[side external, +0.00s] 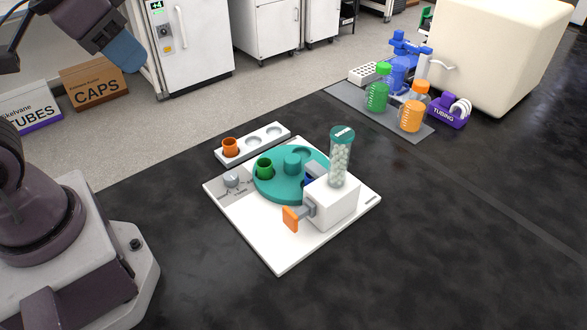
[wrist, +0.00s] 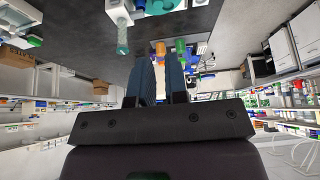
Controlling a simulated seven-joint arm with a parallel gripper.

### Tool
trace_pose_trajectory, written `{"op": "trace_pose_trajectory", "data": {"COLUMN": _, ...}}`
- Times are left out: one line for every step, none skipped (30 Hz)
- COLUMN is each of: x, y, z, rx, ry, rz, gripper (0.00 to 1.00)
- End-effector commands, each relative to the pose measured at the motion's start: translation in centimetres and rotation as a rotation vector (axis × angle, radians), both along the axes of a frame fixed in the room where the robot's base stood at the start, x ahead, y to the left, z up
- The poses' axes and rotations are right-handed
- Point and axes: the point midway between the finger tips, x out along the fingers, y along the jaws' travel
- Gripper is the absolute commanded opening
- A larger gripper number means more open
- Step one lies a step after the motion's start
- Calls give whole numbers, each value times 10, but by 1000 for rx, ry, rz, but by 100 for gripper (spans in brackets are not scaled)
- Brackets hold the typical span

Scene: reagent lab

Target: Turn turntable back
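The teal turntable (side external: 277,192) sits on a white base plate (side external: 280,252) in the side view, with a raised teal hub (side external: 292,161). A green cup (side external: 265,169) stands on its left side, and an empty recess shows at the back. Something blue (side external: 308,181) is partly hidden under the white dispenser (side external: 336,207). The dispenser carries a clear tube of white pellets (side external: 341,160) and an orange paddle (side external: 291,218). My gripper (wrist: 161,60) is open and empty in the wrist view. It is high at upper left in the side view, well away from the turntable.
A white rack (side external: 253,146) behind the plate holds an orange cup (side external: 230,147) and two empty wells. A silver knob (side external: 232,181) sits on the plate's left. Green (side external: 378,91) and orange (side external: 411,111) bottles stand on a grey mat at the back right. The front counter is clear.

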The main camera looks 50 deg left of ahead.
Motion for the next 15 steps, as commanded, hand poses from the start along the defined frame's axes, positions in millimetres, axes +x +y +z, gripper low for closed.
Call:
{"op": "trace_pose_trajectory", "data": {"x": 1, "y": 0, "z": -2, "rx": 0, "ry": 12, "rz": -1, "gripper": 25}}
{"op": "trace_pose_trajectory", "data": {"x": 1, "y": 0, "z": -5, "rx": 0, "ry": 25, "rz": -1, "gripper": 32}}
{"op": "trace_pose_trajectory", "data": {"x": 3, "y": -1, "z": -10, "rx": 0, "ry": 52, "rz": -2, "gripper": 41}}
{"op": "trace_pose_trajectory", "data": {"x": 5, "y": -1, "z": -14, "rx": 1, "ry": 75, "rz": -3, "gripper": 48}}
{"op": "trace_pose_trajectory", "data": {"x": 8, "y": -1, "z": -18, "rx": 1, "ry": 98, "rz": -5, "gripper": 50}}
{"op": "trace_pose_trajectory", "data": {"x": 14, "y": -1, "z": -22, "rx": 1, "ry": 132, "rz": -6, "gripper": 50}}
{"op": "trace_pose_trajectory", "data": {"x": 19, "y": -2, "z": -26, "rx": 2, "ry": 159, "rz": -8, "gripper": 50}}
{"op": "trace_pose_trajectory", "data": {"x": 25, "y": -2, "z": -29, "rx": 2, "ry": 185, "rz": -10, "gripper": 50}}
{"op": "trace_pose_trajectory", "data": {"x": 34, "y": -3, "z": -34, "rx": 3, "ry": 219, "rz": -12, "gripper": 50}}
{"op": "trace_pose_trajectory", "data": {"x": 42, "y": -3, "z": -38, "rx": 4, "ry": 244, "rz": -14, "gripper": 50}}
{"op": "trace_pose_trajectory", "data": {"x": 50, "y": -4, "z": -41, "rx": 5, "ry": 267, "rz": -16, "gripper": 50}}
{"op": "trace_pose_trajectory", "data": {"x": 60, "y": -4, "z": -47, "rx": 6, "ry": 297, "rz": -19, "gripper": 50}}
{"op": "trace_pose_trajectory", "data": {"x": 68, "y": -5, "z": -51, "rx": 6, "ry": 317, "rz": -20, "gripper": 50}}
{"op": "trace_pose_trajectory", "data": {"x": 77, "y": -6, "z": -56, "rx": 7, "ry": 338, "rz": -22, "gripper": 50}}
{"op": "trace_pose_trajectory", "data": {"x": 88, "y": -6, "z": -63, "rx": 8, "ry": 364, "rz": -25, "gripper": 50}}
